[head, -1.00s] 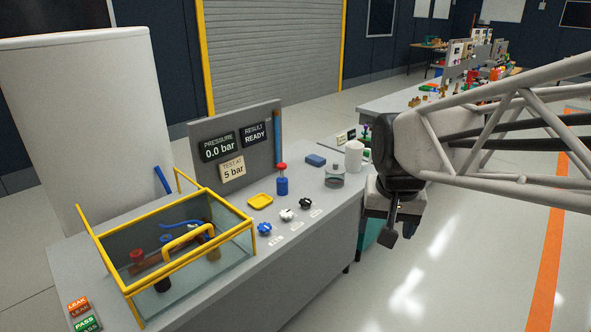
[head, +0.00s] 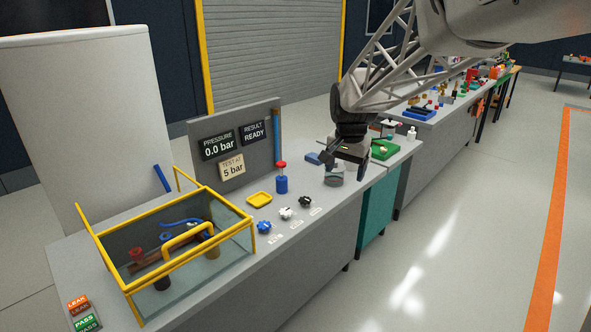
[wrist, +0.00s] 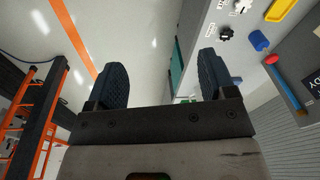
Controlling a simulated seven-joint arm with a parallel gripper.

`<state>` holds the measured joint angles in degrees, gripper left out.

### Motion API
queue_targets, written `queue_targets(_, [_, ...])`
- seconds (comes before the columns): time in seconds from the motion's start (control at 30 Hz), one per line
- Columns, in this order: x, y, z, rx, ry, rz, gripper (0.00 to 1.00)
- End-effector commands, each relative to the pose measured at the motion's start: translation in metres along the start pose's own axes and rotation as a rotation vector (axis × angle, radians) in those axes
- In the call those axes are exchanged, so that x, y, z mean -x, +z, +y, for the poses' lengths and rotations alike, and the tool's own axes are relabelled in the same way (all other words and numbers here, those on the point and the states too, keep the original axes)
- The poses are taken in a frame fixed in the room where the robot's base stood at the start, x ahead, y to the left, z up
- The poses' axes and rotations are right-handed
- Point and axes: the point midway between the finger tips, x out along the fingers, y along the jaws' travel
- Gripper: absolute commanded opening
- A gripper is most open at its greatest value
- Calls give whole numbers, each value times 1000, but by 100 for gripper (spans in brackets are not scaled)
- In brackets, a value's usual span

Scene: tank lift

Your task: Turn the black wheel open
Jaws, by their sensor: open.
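The black wheel (head: 305,202) is a small knob on the front part of the grey bench, rightmost of three wheels in a row. It also shows in the wrist view (wrist: 226,33), beyond the right finger. My gripper (head: 347,165) is over the right end of the bench, up and to the right of the black wheel and apart from it. In the wrist view its two dark ribbed fingers (wrist: 160,82) are spread wide with nothing between them.
A white wheel (head: 286,214) and a blue wheel (head: 264,227) sit left of the black one. A blue cylinder with a red top (head: 282,180) stands behind. A yellow-framed tank (head: 165,290) stands at left.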

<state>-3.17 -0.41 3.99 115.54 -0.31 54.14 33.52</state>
Motion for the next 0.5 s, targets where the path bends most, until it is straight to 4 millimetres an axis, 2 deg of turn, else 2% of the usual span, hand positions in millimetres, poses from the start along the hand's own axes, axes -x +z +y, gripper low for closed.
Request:
queue_targets(0.1, [-14, -22, -19, -36, 5, -9, 77])
queue_targets(0.5, [-66, -86, -78, -165, 22, -33, 77])
